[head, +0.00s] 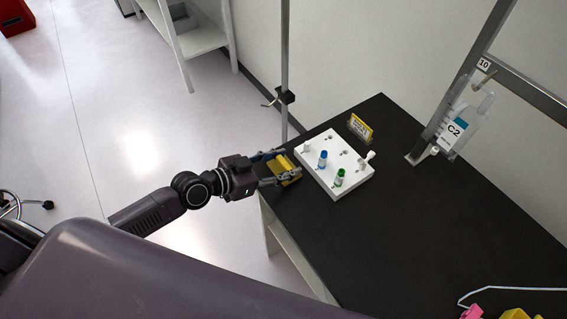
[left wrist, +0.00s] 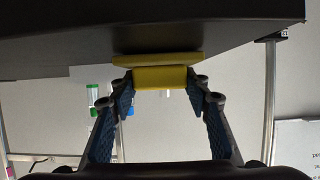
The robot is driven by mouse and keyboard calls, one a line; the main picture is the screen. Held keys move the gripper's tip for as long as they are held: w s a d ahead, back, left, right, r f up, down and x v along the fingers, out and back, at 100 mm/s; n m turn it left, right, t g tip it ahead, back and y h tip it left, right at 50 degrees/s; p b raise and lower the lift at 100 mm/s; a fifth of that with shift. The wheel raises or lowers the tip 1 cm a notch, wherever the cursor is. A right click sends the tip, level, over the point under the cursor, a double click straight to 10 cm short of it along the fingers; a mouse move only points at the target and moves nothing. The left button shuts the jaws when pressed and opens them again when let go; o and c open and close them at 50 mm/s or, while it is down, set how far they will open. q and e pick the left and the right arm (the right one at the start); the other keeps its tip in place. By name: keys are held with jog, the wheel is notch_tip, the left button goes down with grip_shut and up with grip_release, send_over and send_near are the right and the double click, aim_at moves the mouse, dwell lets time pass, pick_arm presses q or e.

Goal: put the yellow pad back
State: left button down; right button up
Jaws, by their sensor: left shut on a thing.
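The yellow pad (head: 284,166) is between the fingers of my left gripper (head: 290,166), at the left edge of the black table. In the left wrist view the yellow pad (left wrist: 160,77) sits between the two fingertips, and my left gripper (left wrist: 160,90) is shut on it. A thinner yellow strip shows along its upper side there, against the dark table surface. I cannot tell whether the pad touches the table. My right gripper is not in view.
A white rack (head: 333,165) with a blue-capped vial (head: 322,158) and a green-capped vial (head: 339,177) stands just right of the gripper. A small yellow sign (head: 361,128) stands behind it. A metal post and bag labelled C-2 (head: 455,130) are further right. The black table's middle (head: 420,220) is clear.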

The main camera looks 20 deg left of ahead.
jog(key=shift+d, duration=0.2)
pick_arm(q)
jog(key=shift+f, duration=0.2)
jog(key=c, duration=1.1)
grip_release()
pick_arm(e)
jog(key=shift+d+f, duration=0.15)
pick_arm(q)
jog(key=shift+r, duration=0.25)
jog(key=shift+s+a, duration=0.3)
jog(key=shift+b+v, duration=0.9)
jog(key=shift+v, duration=4.7)
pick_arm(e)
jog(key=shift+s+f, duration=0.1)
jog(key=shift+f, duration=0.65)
